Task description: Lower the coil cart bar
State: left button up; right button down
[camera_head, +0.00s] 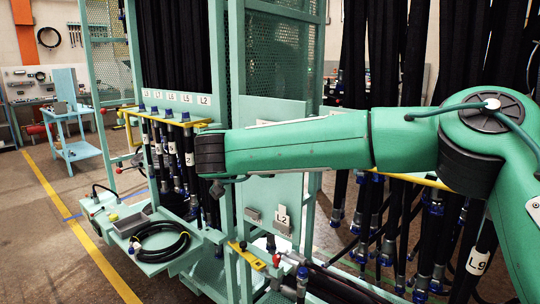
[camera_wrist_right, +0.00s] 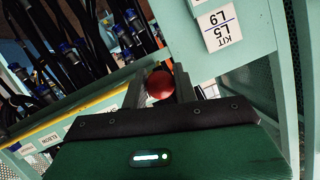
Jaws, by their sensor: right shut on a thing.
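The coil cart (camera_head: 240,240) is a teal frame with black hoses hanging in it. A yellow bar (camera_head: 160,116) runs across the front of its hoses, below a row of labels. It also shows in the right wrist view (camera_wrist_right: 72,112), running diagonally at the left. My right arm comes in from the right and its black wrist end is at the right end of the yellow bar. My right gripper (camera_wrist_right: 162,88) is shut on a red round knob (camera_wrist_right: 160,85) beside the teal post. The head view hides the knob and the fingers. My left gripper is not in view.
A second rack of hanging hoses (camera_head: 400,220) stands at the right, partly behind my arm. A coiled black hose (camera_head: 162,243) lies on the cart's low shelf. A small teal table (camera_head: 72,148) stands at the left. The floor between is clear.

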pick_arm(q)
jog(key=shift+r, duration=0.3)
pick_arm(e)
jog(key=shift+f, duration=0.25)
jog(key=c, duration=1.1)
grip_release()
jog(key=shift+w, duration=0.1)
jog(key=shift+c, duration=0.2)
jog(key=shift+s+a+r, duration=0.25)
jog(key=shift+s, duration=0.3)
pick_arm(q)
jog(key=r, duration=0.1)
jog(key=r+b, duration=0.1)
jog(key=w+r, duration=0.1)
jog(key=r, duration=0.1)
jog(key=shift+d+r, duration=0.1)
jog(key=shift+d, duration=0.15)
pick_arm(e)
jog(key=v, duration=1.2)
jog(key=shift+s, duration=0.3)
